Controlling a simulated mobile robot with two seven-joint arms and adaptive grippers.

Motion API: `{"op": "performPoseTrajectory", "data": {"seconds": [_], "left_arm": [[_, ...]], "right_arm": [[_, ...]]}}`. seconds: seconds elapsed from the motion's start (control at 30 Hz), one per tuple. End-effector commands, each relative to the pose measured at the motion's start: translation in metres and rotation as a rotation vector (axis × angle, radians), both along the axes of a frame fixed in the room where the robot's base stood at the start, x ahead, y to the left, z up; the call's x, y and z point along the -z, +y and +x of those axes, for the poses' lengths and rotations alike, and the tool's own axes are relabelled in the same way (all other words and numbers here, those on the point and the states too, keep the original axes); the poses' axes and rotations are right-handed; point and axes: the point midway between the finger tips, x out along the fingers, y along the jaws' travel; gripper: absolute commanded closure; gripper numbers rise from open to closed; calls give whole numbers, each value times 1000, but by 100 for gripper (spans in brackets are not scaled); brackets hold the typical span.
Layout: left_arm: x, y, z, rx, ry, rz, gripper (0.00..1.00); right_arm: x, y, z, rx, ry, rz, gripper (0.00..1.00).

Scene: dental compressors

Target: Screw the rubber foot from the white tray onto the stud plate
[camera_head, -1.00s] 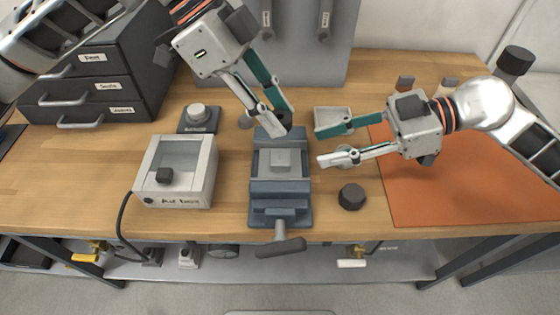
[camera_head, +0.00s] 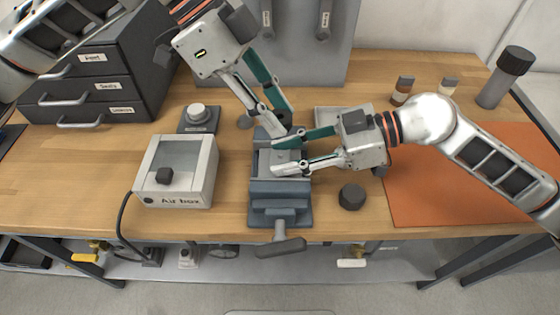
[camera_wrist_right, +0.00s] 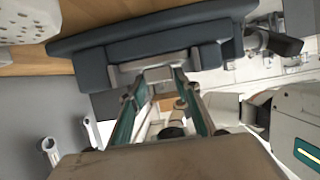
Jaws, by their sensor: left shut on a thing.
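The stud plate (camera_head: 283,156) is a light grey block in the jaws of the blue-grey vise (camera_head: 280,187). My left gripper (camera_head: 277,130) is over the vise's far end, shut on a small dark thing, seemingly the rubber foot (camera_head: 285,118), mostly hidden by the fingers. My right gripper (camera_head: 276,157) is open, its fingertips apart over the vise, at the stud plate. In the right wrist view its fingers (camera_wrist_right: 156,85) stand on either side of the plate. The stud itself cannot be made out. The white tray (camera_head: 322,110) is behind my right gripper, partly hidden.
The Air box (camera_head: 177,172) stands left of the vise. A dark round knob (camera_head: 351,196) is close to its right. A grey drawer cabinet (camera_head: 85,90) is at back left, an orange mat (camera_head: 455,195) at right. Small bottles (camera_head: 403,90) stand at the back right.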

Motion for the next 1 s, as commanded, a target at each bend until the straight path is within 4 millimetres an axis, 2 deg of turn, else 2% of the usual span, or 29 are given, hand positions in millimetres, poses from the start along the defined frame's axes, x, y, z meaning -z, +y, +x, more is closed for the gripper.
{"op": "performPoseTrajectory", "data": {"seconds": [0.03, 0.1, 0.33, 0.6, 0.7, 1.0], "left_arm": [[0, 0, 0, 0, 0, 0, 91], [0, 0, 0, 0, 0, 0, 91], [7, 0, 0, 0, 1, 0, 91], [42, 0, 0, 0, 3, -4, 91], [49, 0, 0, 0, 0, -6, 91], [49, 0, 0, 0, -1, -6, 91]], "right_arm": [[0, 0, 0, 0, 0, 0, 85], [0, 0, 0, 0, 0, 0, 100], [0, 0, 0, 0, 0, 0, 100], [0, 0, 0, 0, 0, 0, 100], [0, 0, 0, 0, 0, 0, 100], [0, 0, 0, 0, 0, 0, 100]]}}
